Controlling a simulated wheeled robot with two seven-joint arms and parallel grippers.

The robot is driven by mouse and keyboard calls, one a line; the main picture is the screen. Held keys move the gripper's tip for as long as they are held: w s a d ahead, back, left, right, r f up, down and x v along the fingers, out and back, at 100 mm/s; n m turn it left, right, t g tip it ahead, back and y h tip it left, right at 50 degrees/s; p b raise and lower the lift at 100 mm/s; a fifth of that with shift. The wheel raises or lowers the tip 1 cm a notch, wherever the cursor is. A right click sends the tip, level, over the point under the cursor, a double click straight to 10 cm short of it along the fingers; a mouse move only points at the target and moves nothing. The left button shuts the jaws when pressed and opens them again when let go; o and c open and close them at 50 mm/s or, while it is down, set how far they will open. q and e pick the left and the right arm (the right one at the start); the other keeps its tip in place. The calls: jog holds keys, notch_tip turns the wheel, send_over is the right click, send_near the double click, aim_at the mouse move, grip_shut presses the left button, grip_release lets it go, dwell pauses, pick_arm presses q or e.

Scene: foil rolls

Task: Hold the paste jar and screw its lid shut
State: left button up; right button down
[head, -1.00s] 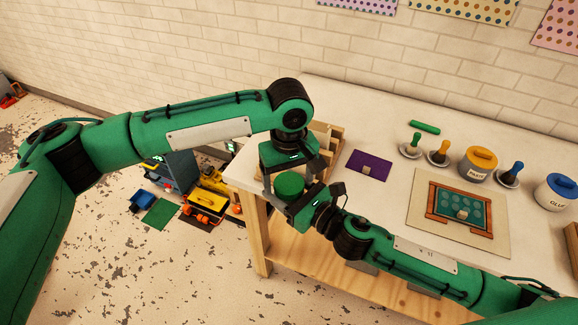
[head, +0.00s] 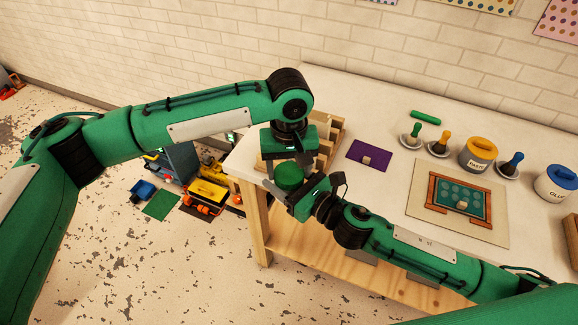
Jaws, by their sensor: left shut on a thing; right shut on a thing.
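A round green piece (head: 289,175), which looks like a jar lid, is between my two grippers at the table's near left corner. My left gripper (head: 289,168) comes down from above with its fingers on either side of it and is shut on it. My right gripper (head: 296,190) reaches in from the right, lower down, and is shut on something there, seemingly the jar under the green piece. The jar body is mostly hidden by the grippers. I cannot tell how the lid sits on it.
A yellow-lidded jar with a paste label (head: 478,155) and a blue-lidded glue jar (head: 556,184) stand at the right. Knobbed stampers (head: 440,146), a purple mat (head: 369,155) and a framed board (head: 460,203) lie on the table (head: 385,205). A wooden rack (head: 327,138) is behind my grippers.

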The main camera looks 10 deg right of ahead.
dwell(0.3)
pick_arm(q)
jog(key=o, duration=1.1)
jog(key=shift+r, duration=2.3)
jog(key=shift+c, duration=0.5)
jog(key=shift+r, duration=0.2)
jog(key=shift+r+n, duration=1.5)
jog(key=shift+n, duration=0.1)
jog(key=shift+f, duration=0.1)
